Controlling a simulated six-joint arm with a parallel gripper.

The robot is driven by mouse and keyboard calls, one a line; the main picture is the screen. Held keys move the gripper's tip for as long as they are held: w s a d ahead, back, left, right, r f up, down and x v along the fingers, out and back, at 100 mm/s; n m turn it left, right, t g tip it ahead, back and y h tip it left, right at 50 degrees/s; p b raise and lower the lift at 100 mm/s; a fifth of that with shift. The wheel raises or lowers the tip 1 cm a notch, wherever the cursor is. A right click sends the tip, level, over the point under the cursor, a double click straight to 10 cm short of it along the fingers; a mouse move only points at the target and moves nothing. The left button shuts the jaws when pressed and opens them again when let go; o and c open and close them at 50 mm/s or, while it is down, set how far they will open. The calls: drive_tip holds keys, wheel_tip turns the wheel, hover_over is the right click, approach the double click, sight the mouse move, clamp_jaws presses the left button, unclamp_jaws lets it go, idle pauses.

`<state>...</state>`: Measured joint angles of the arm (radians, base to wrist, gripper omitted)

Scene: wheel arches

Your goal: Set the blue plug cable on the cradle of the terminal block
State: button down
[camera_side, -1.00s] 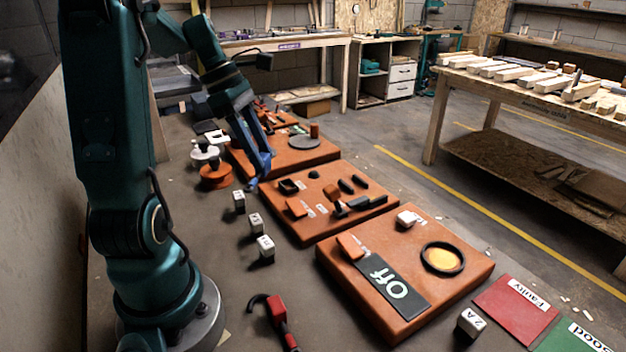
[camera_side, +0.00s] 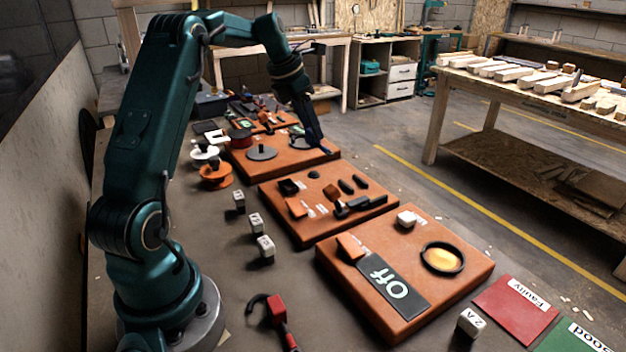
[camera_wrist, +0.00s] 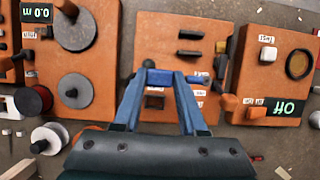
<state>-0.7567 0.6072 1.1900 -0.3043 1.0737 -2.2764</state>
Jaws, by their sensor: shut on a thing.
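My gripper (camera_side: 323,148) is shut on a blue piece, the blue plug cable (camera_wrist: 160,77), which lies across between the two blue fingertips in the wrist view. In the side view the gripper is near the right edge of the far orange board, and the plug is only a small dark blue spot there. The wrist view shows the middle orange board (camera_wrist: 150,32) beyond and below the plug, with two black bars (camera_wrist: 190,34) on it. I cannot tell which fixture is the terminal block or its cradle. The cable's length cannot be made out.
The far orange board (camera_side: 285,165) carries grey discs (camera_side: 262,153). The near orange board (camera_side: 440,298) carries an "Off" plate (camera_side: 388,284) and a black ring. White cubes (camera_side: 256,222) and an orange spool (camera_side: 215,176) stand left of the boards.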

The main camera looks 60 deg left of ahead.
drive_tip(key=w+d+f, duration=0.1)
drive_tip(key=w+d, duration=0.1)
drive_tip(key=w+d+f, duration=0.1)
drive_tip(key=w+f, duration=0.1)
drive_tip(key=w+d+f, duration=0.2)
drive_tip(key=w, duration=0.1)
drive_tip(key=shift+d+f, duration=0.2)
drive_tip(key=shift+d, duration=0.15)
drive_tip(key=shift+f, duration=2.05)
drive_tip(key=shift+f, duration=0.1)
drive_tip(key=shift+c, duration=2.3)
unclamp_jaws()
